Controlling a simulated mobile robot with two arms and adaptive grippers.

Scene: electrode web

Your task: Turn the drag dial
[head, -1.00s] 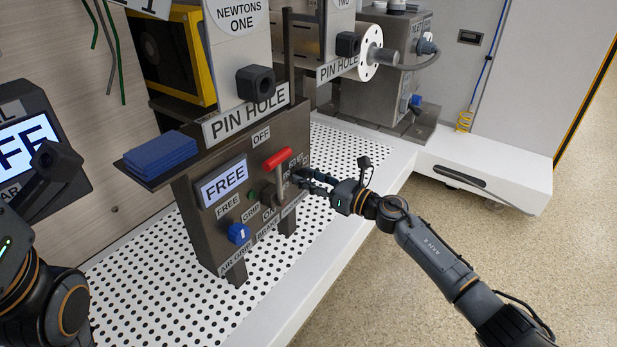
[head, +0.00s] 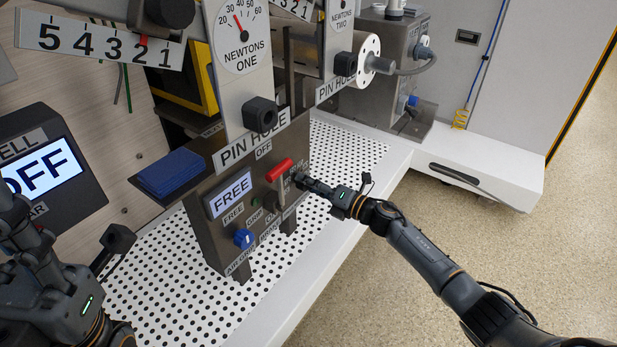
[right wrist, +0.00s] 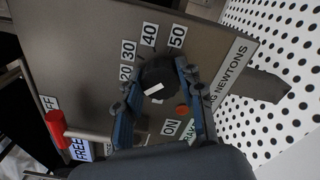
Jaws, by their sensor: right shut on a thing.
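The drag dial (right wrist: 160,74) is a black round knob with a white mark on the brown-grey panel (right wrist: 85,45). Labels 20, 30, 40 and 50 curve around its upper side in the right wrist view. I cannot tell exactly which number the mark points at. My right gripper (right wrist: 156,85) has its blue-padded fingers on both sides of the dial, shut on it. In the head view the right gripper (head: 302,182) reaches the panel's right side and hides most of the dial. My left gripper (head: 22,240) is at the lower left, its fingertips unclear.
A red-handled lever (head: 279,170) stands close left of my right gripper. A blue knob (head: 244,238) and a FREE display (head: 231,193) sit further left on the panel. Blue pads (head: 171,172) lie on a shelf. The perforated white table (head: 180,285) is mostly clear in front.

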